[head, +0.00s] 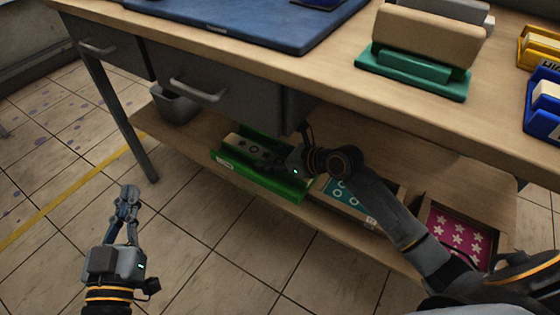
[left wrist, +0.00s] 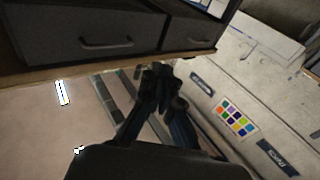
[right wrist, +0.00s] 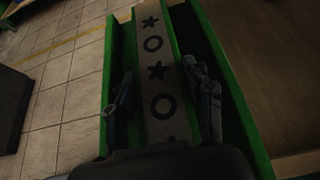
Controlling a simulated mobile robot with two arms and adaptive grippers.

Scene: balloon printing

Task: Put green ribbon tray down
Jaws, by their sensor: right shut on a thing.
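The green ribbon tray (head: 290,190) is a long green channel with a pale strip of dark stars and rings. It is at the lower shelf under the workbench, left of the other shelf trays. My right gripper (head: 280,160) reaches in under the bench top. In the right wrist view, my right gripper's fingers (right wrist: 163,105) close on the strip's two sides, inside the tray's green walls (right wrist: 228,85). Whether the tray's underside touches the shelf cannot be told. My left gripper (head: 128,190) is empty over the floor in front of the bench, its fingertips together in the left wrist view (left wrist: 162,75).
On the lower shelf (head: 160,133) are a grey bin (head: 175,105), a teal ring-patterned tray (head: 340,193) and a magenta star-patterned tray (head: 460,236). Drawers (head: 205,85) hang above. The bench top holds a blue mat (head: 240,25) and a green-based holder (head: 413,75).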

